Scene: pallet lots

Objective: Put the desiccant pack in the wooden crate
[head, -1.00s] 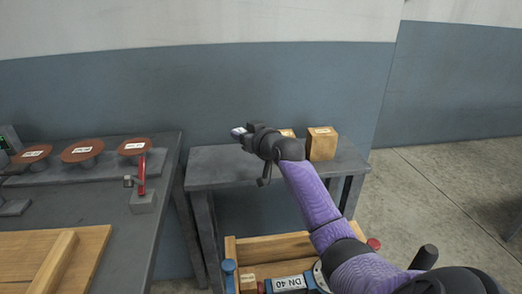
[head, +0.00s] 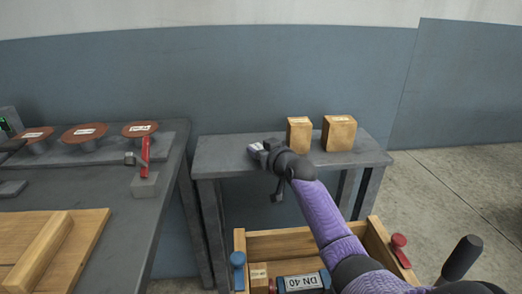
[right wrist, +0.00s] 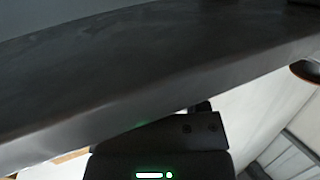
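My right gripper (head: 262,150) is over the front part of the small grey table. A small pale, whitish thing, which looks like the desiccant pack (head: 254,147), shows at its fingertips. The fingers seem shut on it, though it is small and partly covered. The wooden crate (head: 280,242) stands below, in front of that table, and my right forearm covers part of it. In the right wrist view the dark gripper body (right wrist: 160,140) shows beneath a dark table edge; the pack cannot be made out there. My left gripper is not in view.
Two tan boxes (head: 299,134) (head: 339,133) stand on the grey table (head: 220,160). The crate holds a part marked DN 40 (head: 303,282) and a small box (head: 259,277). A workbench (head: 90,190) with brown discs and a red-handled clamp (head: 145,155) is at left.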

